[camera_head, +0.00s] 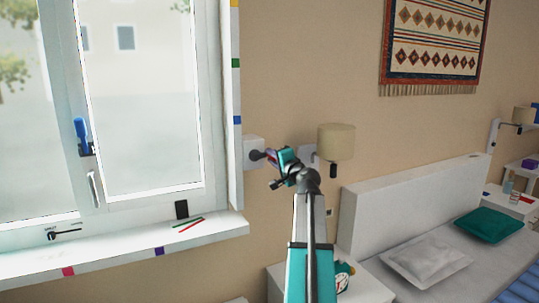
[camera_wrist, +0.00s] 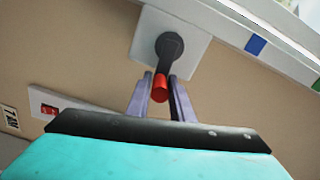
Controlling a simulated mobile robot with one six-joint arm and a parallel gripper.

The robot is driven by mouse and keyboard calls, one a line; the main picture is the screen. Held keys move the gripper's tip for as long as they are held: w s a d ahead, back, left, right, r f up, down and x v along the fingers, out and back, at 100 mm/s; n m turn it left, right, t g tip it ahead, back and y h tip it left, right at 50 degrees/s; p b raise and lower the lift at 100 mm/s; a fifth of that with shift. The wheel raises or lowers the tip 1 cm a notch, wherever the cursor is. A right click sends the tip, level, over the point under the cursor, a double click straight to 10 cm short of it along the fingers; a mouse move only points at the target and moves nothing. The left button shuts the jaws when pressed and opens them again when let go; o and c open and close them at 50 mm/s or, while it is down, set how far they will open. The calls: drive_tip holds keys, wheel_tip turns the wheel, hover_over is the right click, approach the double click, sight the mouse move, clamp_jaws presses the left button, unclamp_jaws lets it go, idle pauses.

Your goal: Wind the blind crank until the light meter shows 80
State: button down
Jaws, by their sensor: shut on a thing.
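The blind crank is a dark arm (camera_wrist: 168,50) on a white wall plate (camera_wrist: 195,47), with a red handle knob (camera_wrist: 160,90). In the head view the white plate (camera_head: 251,146) is on the wall just right of the window frame. My gripper (camera_wrist: 159,95) has its two purple fingers on either side of the red knob and is shut on it. In the head view my gripper (camera_head: 270,156) reaches the crank from the right and partly hides it. A small black upright object (camera_head: 181,209) stands on the sill; I cannot tell if it is the light meter, and no reading is legible.
Thin red and green sticks lie on the sill (camera_head: 120,246). A wall lamp (camera_head: 336,142) is close to my arm on the right. A bed (camera_head: 400,215) and a nightstand (camera_head: 365,286) are below.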

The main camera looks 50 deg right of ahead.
drive_tip(key=m, duration=0.1)
drive_tip(key=f+m+p, duration=0.1)
drive_tip(key=m, duration=0.1)
drive_tip(key=a+f+m, duration=0.1)
drive_tip(key=m, duration=0.1)
drive_tip(key=shift+w+f+p, duration=0.2)
drive_tip(key=shift+f+p, duration=0.05)
drive_tip(key=shift+p, duration=0.15)
drive_tip(key=m+p, duration=0.1)
drive_tip(key=m, duration=0.1)
drive_tip(key=a+f+m+p, duration=0.1)
drive_tip(key=m, duration=0.1)
drive_tip(key=m+p, duration=0.1)
drive_tip(key=shift+w+a+f+m, duration=0.15)
drive_tip(key=shift+w+f+m, duration=0.15)
drive_tip(key=shift+m, duration=0.1)
drive_tip(key=m+p, duration=0.1)
drive_tip(key=a+m+p, duration=0.1)
drive_tip(key=m, duration=0.1)
drive_tip(key=w+a+m+p, duration=0.1)
drive_tip(key=m+p, duration=0.1)
drive_tip(key=shift+f, duration=0.25)
drive_tip(key=m+p, duration=0.1)
drive_tip(key=m, duration=0.1)
drive_tip(key=a+m+p, duration=0.1)
drive_tip(key=m+p, duration=0.1)
drive_tip(key=a+m+p, duration=0.1)
drive_tip(key=m+p, duration=0.1)
drive_tip(key=shift+w+r, duration=0.1)
drive_tip(key=shift+w, duration=0.3)
